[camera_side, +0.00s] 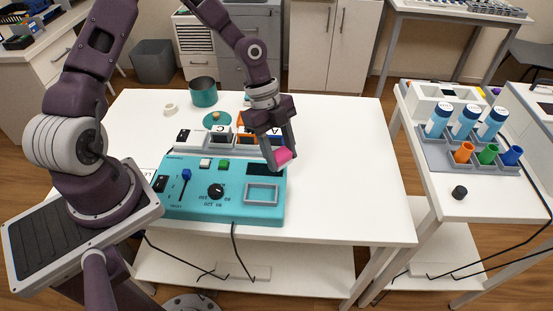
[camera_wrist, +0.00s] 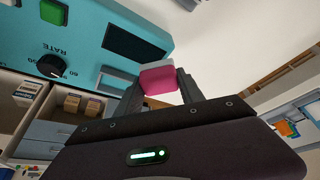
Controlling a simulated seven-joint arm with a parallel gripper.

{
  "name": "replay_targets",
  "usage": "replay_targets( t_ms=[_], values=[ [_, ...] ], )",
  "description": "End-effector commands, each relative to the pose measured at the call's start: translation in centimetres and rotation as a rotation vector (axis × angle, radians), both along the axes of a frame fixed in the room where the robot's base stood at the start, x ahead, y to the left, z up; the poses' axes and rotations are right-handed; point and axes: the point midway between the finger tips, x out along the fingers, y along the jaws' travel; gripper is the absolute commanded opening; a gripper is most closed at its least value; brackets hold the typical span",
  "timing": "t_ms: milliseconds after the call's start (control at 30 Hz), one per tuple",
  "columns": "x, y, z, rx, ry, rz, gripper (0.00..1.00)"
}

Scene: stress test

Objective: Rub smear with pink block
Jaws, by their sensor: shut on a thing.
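My gripper (camera_side: 283,160) is shut on the pink block (camera_side: 284,156) at the right edge of the teal control box. In the wrist view the pink block (camera_wrist: 159,79) sits between the two fingertips. The teal control box (camera_side: 225,205) stands on the white table, with a dark screen, a framed light panel (camera_side: 262,194), a black dial (camera_side: 216,191), a blue slider and a green button. The block is near the dark screen (camera_wrist: 134,43); I cannot tell whether it touches anything. I cannot make out a smear in either view.
A teal pot (camera_side: 203,92) and a teal saucer (camera_side: 217,120) stand at the back of the white table (camera_side: 345,190). The table right of the control box is clear. A side table at right holds a rack of blue-labelled bottles (camera_side: 465,123) and coloured cups. A cable hangs off the front edge.

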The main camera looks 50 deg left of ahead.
Motion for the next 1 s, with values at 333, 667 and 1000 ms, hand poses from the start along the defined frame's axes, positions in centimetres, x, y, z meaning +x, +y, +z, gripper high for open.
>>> replay_targets(
  t_ms=[333, 667, 1000],
  values=[
    [0.0, 0.0, 3.2, 0.000, -0.001, -0.001, 0.00],
    [0.0, 0.0, 5.5, 0.000, 0.000, 0.000, 0.00],
    [-0.1, 0.0, 5.6, -0.001, 0.001, 0.000, 0.00]
  ],
)
